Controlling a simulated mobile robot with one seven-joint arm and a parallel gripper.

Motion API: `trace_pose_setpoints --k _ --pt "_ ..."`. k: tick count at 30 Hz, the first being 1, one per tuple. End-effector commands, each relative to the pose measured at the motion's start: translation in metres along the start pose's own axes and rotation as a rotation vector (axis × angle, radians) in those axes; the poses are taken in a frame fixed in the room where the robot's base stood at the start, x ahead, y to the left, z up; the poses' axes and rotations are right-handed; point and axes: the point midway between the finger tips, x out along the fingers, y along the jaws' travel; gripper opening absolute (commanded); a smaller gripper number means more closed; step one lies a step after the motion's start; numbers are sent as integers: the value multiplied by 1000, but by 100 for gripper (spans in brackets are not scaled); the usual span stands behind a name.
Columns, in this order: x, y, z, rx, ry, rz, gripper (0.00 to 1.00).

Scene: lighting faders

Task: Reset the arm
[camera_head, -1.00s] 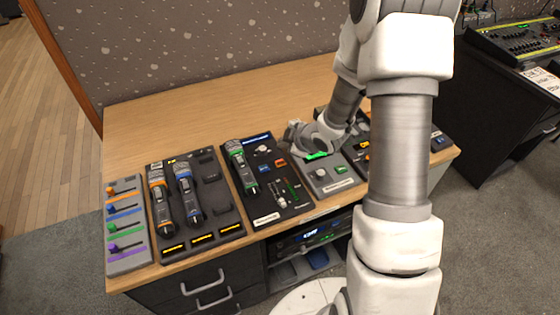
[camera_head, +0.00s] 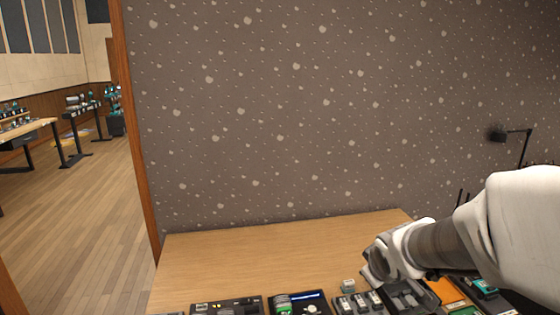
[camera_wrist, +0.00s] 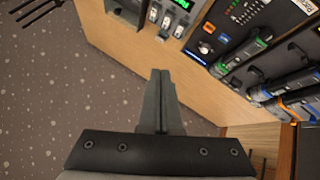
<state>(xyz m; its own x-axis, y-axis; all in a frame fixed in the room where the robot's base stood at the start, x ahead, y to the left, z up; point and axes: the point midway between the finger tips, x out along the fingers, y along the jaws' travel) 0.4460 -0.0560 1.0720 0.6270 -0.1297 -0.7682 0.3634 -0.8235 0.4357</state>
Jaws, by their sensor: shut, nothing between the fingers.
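My gripper (camera_wrist: 160,102) shows in the wrist view with its two dark fingers together and nothing between them. It is over the back edge of the wooden desk, with the patterned wall beside it. In the head view my gripper (camera_head: 408,298) is at the lower right, above the row of devices, and its fingers are hard to make out. A panel with several light switches or faders (camera_head: 360,302) stands just left of it; it also shows at the top of the wrist view (camera_wrist: 165,18).
The wooden desk (camera_head: 260,262) is bare behind the devices. A microphone with a green band (camera_wrist: 250,48) lies in a black panel, with other microphones beyond it. The speckled wall (camera_head: 300,120) rises close behind the desk. Open wooden floor (camera_head: 85,210) lies to the left.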

Motion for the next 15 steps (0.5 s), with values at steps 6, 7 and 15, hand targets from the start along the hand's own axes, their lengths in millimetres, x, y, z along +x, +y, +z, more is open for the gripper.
trace_pose_setpoints --k 6,7,15 --pt "-81 -8 14 214 -57 -6 0" --pt "-91 -11 17 245 -64 -12 0" --pt "-170 -49 46 476 -118 -106 0"
